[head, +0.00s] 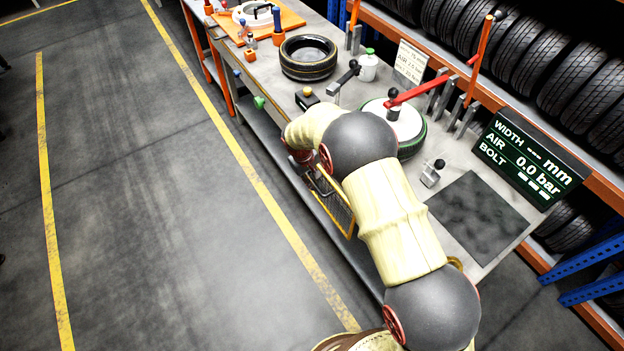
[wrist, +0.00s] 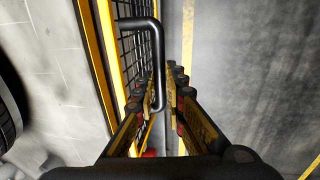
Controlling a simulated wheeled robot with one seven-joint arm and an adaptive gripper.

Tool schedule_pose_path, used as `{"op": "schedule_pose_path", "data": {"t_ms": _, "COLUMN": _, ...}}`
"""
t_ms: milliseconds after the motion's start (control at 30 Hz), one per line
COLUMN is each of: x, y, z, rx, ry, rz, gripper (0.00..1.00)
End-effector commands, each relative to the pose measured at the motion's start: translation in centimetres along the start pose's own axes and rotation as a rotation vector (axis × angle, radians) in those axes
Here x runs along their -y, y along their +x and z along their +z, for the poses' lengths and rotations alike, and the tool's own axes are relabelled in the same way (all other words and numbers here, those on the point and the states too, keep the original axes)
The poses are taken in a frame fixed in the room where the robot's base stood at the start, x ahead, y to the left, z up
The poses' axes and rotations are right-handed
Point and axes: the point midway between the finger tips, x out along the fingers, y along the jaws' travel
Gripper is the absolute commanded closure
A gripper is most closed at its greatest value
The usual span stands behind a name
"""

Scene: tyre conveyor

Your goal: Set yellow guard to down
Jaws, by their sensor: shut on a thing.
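The yellow guard (head: 340,212) is a yellow frame with dark mesh at the front edge of the bench, partly hidden behind my arm in the head view. In the wrist view the guard (wrist: 112,45) stands on the left, seen at a steep angle. Its black bar handle (wrist: 157,45) sticks out towards the right. My gripper (wrist: 160,88) is shut on the handle, with a finger on each side of it. In the head view my gripper is mostly hidden by my arm beside the guard.
A display (head: 525,155) stands at the right. The floor (head: 150,190) left of the bench is clear.

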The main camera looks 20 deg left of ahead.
Motion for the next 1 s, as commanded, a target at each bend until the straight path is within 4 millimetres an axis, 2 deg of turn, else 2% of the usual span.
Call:
{"op": "schedule_pose_path", "data": {"t_ms": 100, "x": 0.0, "y": 0.0, "z": 0.0, "rx": 0.001, "ry": -0.001, "rz": 0.000, "gripper": 1.00}}
{"op": "schedule_pose_path", "data": {"t_ms": 133, "x": 0.0, "y": 0.0, "z": 0.0, "rx": 0.001, "ry": -0.001, "rz": 0.000, "gripper": 0.88}}
{"op": "schedule_pose_path", "data": {"t_ms": 433, "x": 0.0, "y": 0.0, "z": 0.0, "rx": 0.000, "ry": 0.000, "rz": 0.000, "gripper": 0.71}}
{"op": "schedule_pose_path", "data": {"t_ms": 767, "x": 0.0, "y": -0.2, "z": 0.0, "rx": -0.001, "ry": 0.000, "rz": 0.000, "gripper": 0.70}}
{"op": "schedule_pose_path", "data": {"t_ms": 867, "x": 0.0, "y": -1.0, "z": -0.1, "rx": -0.003, "ry": 0.000, "rz": 0.001, "gripper": 0.70}}
{"op": "schedule_pose_path", "data": {"t_ms": 1000, "x": 0.0, "y": -3.4, "z": -0.2, "rx": -0.004, "ry": -0.001, "rz": 0.001, "gripper": 0.70}}
